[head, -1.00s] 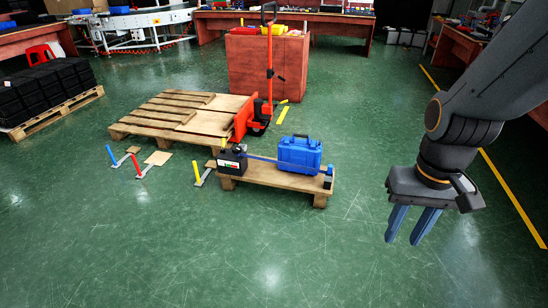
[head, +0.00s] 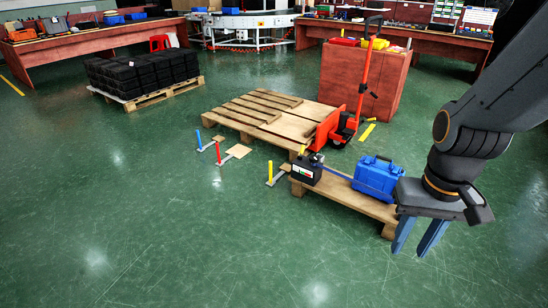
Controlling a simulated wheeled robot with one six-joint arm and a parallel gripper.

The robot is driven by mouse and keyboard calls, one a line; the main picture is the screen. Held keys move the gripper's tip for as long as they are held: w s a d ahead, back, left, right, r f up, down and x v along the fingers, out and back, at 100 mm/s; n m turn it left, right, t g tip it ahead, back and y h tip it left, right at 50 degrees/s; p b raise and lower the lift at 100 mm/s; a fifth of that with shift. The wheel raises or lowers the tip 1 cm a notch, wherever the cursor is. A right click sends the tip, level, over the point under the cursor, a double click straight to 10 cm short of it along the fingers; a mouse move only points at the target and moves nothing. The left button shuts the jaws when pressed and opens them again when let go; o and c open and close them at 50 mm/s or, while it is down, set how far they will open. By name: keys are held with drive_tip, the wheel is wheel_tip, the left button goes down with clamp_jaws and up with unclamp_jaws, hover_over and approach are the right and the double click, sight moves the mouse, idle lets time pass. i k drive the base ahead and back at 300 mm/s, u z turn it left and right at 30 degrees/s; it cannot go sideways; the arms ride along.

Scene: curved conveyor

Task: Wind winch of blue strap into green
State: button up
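A blue strap (head: 338,174) runs across a low wooden pallet (head: 345,194), from a black box-like device (head: 307,169) at its left end to a blue case (head: 377,176). The black device has a small white, red and green label and appears to be the winch; its details are too small to tell. My gripper (head: 420,236) hangs at the right, pointing down, with its two blue-grey fingers apart and nothing between them. In the picture it overlaps the right end of the pallet and hides part of it.
Upright blue (head: 199,139), red (head: 218,153) and yellow (head: 270,171) posts stand left of the pallet. A larger pallet (head: 262,113), an orange pallet jack (head: 362,75) and a wooden cabinet (head: 385,85) stand behind. Black crates (head: 145,70) sit farther left. The foreground floor is clear.

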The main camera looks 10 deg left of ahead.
sight(313, 159)
drive_tip(key=u, duration=0.1)
drive_tip(key=i, duration=1.4)
drive_tip(key=z, duration=0.75)
